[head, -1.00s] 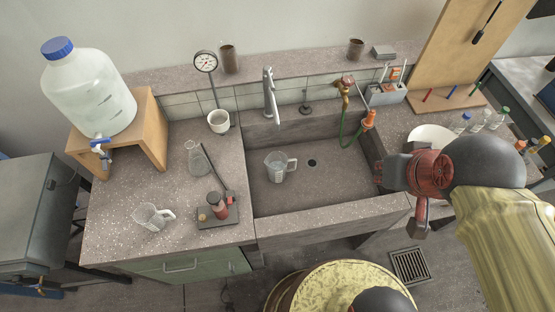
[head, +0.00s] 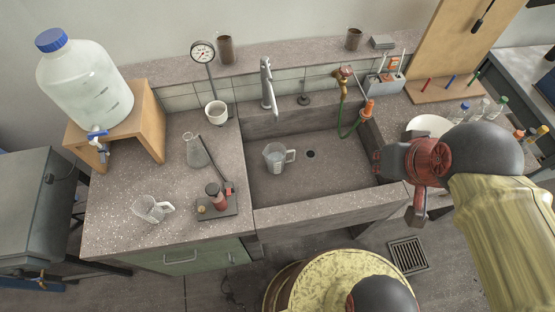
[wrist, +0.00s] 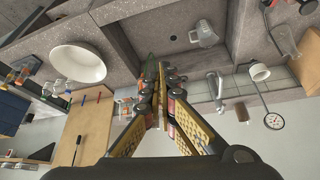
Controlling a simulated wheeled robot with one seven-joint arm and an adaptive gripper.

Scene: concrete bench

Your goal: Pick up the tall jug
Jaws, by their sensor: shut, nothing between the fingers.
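Two clear jugs with handles show in the head view. One jug (head: 274,158) stands upright in the sink; it also shows in the wrist view (wrist: 206,35). The other jug (head: 149,208) stands on the left counter and looks lower and wider, so the one in the sink appears to be the tall jug. My gripper (head: 417,216) is at the right end of the sink, above its front edge, well apart from both jugs. In the wrist view, its fingers (wrist: 160,70) come together with nothing between them.
A flask (head: 196,152) and a small stand with a red-brown bottle (head: 216,199) are on the left counter. A white bowl (head: 428,124) is at right. The sink floor around the jug is clear.

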